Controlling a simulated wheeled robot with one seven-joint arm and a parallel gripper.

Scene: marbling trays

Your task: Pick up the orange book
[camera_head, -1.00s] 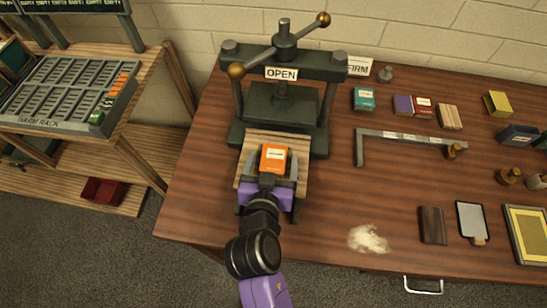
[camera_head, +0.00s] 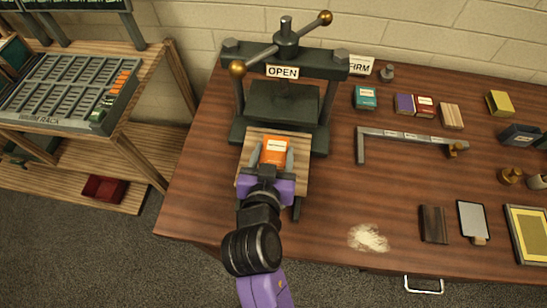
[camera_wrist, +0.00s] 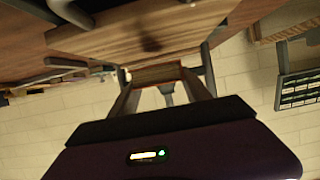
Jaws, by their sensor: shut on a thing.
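The orange book (camera_head: 275,150) has a white label and is at the wooden board (camera_head: 245,182) in front of the press (camera_head: 282,105). My gripper (camera_head: 276,158) comes from the front, with its grey fingers shut on the book's two sides. In the wrist view, the fingers (camera_wrist: 162,84) close on a brownish edge of the book (camera_wrist: 157,73). A wooden surface shows above it there. I cannot tell whether the book still touches the board.
The press has a sign reading OPEN and long ball-ended handles above the book. A grey angled bar (camera_head: 400,134), a teal book (camera_head: 365,97) and other books stand to the right. The table's front middle holds pale powder (camera_head: 368,238).

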